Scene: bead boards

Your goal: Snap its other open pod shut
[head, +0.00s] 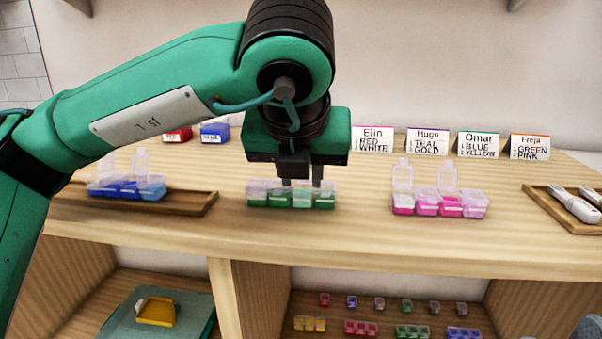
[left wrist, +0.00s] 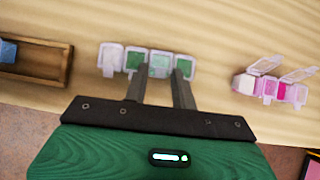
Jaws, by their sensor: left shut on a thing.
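The green bead box (head: 262,197), a row of clear-lidded pods, sits on the counter; it also shows in the left wrist view (left wrist: 112,58). No lid on it stands up; whether each is fully snapped cannot be told. My left gripper (head: 301,180) comes down from above, its fingers shut on the box at its third pod from the left (left wrist: 160,63). The fingers cover parts of the box. The pink box (head: 428,205) to the right has two lids standing open. The blue box (head: 127,188) at left also has two lids up. My right gripper is not in view.
The blue box is on a wooden tray (head: 190,203). Name cards (head: 428,142) and red and blue containers (head: 215,132) stand behind. Another tray (head: 562,214) with a pale tool is at right. Shelves below hold small bead boxes. Counter between the boxes is clear.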

